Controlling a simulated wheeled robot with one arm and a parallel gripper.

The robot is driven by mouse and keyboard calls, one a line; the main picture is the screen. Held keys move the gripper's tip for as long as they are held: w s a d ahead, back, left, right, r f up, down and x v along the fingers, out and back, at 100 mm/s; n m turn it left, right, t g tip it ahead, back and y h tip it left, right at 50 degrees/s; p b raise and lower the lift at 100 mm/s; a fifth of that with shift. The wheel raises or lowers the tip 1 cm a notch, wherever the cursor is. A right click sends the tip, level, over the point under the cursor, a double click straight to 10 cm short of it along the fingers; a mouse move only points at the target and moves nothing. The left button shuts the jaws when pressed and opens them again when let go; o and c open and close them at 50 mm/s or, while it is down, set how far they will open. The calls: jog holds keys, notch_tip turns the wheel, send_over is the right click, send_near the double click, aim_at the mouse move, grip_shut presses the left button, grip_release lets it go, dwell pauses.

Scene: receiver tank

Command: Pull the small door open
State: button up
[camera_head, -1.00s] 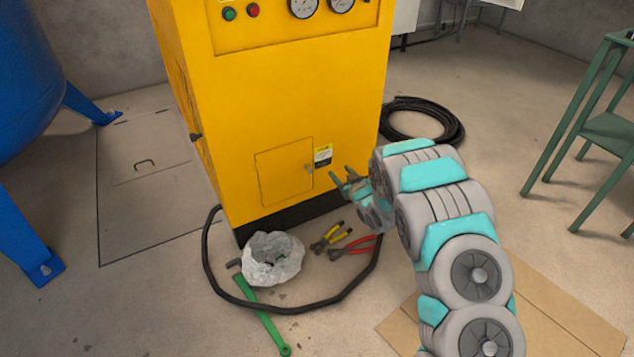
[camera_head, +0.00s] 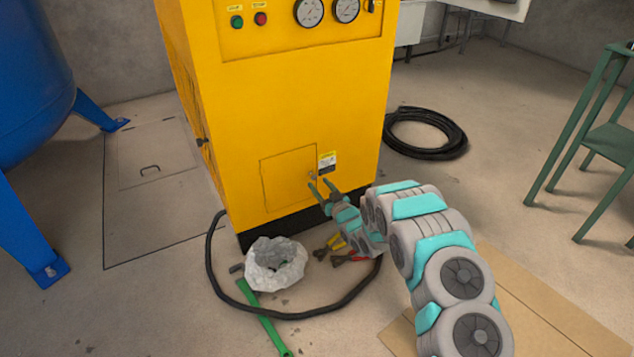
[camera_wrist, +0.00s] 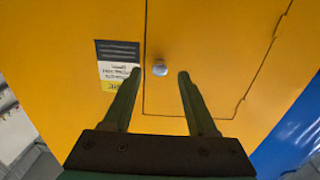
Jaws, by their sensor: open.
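The small door (camera_head: 286,180) is a yellow panel low on the front of the yellow cabinet (camera_head: 295,110). It looks shut, flush with the cabinet face. Its small round silver knob (camera_wrist: 160,69) shows in the wrist view near the door's edge, beside a label. My gripper (camera_head: 320,186) is open and empty, close in front of the door's knob side in the head view. In the wrist view the two green fingers (camera_wrist: 158,80) stand on either side of the knob, with their tips just short of it in the picture. Whether they touch the door cannot be told.
A crumpled whitish bag (camera_head: 275,264), a green tool (camera_head: 265,320), pliers (camera_head: 345,259) and a black hose (camera_head: 300,316) lie on the floor before the cabinet. A coiled hose (camera_head: 427,132) lies behind right. A green stand (camera_head: 600,140) is at right, a blue tank (camera_head: 35,85) at left.

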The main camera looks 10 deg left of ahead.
jog(key=shift+x, duration=1.3)
jog(key=shift+c, duration=0.4)
jog(key=shift+r, duration=0.1)
grip_shut()
